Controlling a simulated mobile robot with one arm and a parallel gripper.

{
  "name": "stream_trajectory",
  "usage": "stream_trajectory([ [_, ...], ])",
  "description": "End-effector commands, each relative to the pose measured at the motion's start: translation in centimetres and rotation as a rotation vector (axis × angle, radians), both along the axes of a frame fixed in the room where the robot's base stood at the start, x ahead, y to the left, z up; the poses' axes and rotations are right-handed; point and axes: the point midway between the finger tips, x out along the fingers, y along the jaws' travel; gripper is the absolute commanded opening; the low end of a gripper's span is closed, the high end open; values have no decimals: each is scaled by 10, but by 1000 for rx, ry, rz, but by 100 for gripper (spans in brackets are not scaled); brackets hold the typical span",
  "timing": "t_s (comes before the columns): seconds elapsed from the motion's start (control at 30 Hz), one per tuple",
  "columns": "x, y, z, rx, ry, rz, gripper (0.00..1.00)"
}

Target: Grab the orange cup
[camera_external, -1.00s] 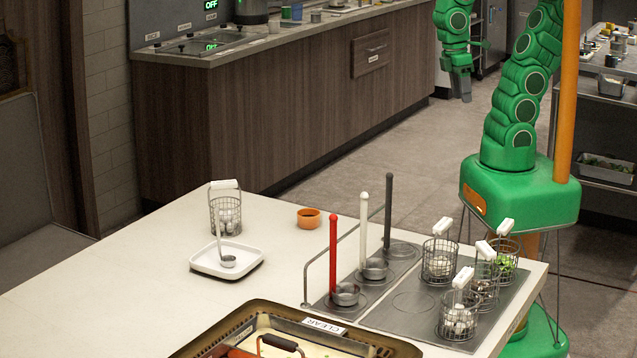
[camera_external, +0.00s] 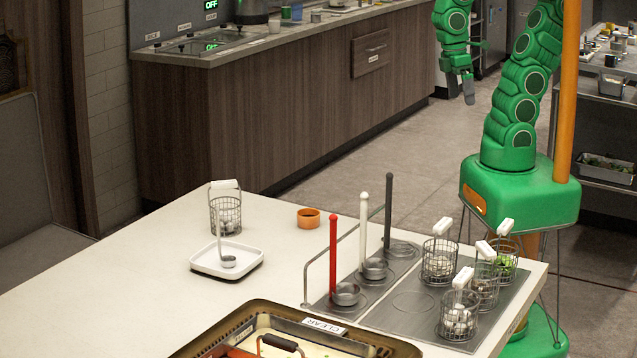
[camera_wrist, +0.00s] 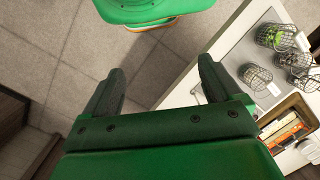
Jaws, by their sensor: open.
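The orange cup (camera_external: 308,218) is small and low. It stands upright on the white table near its back edge, left of the ladle station. My gripper (camera_external: 467,88) is high up at the back right in the external view, over the floor and well apart from the cup. In the wrist view my gripper (camera_wrist: 158,80) is open, with its two dark fingers wide apart and only floor between them. The cup cannot be made out in the wrist view.
A wire basket (camera_external: 226,213) and a white tray (camera_external: 226,258) with a small ladle stand left of the cup. Red, white and dark grey upright handles (camera_external: 333,255) and a bent rail stand right of it. Several wire baskets (camera_external: 440,262) are farther right. The table's left part is clear.

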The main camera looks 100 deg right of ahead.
Motion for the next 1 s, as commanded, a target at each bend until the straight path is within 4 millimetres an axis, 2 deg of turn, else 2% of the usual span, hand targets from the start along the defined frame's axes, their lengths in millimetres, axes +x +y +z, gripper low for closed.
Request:
stream_trajectory([
  [0.03,3,-19,-2,-59,4,-55,91],
  [0.07,5,-16,-3,-47,9,-59,91],
  [0.6,74,63,-35,312,127,-240,91],
  [1.0,139,98,-52,567,214,-473,91],
])
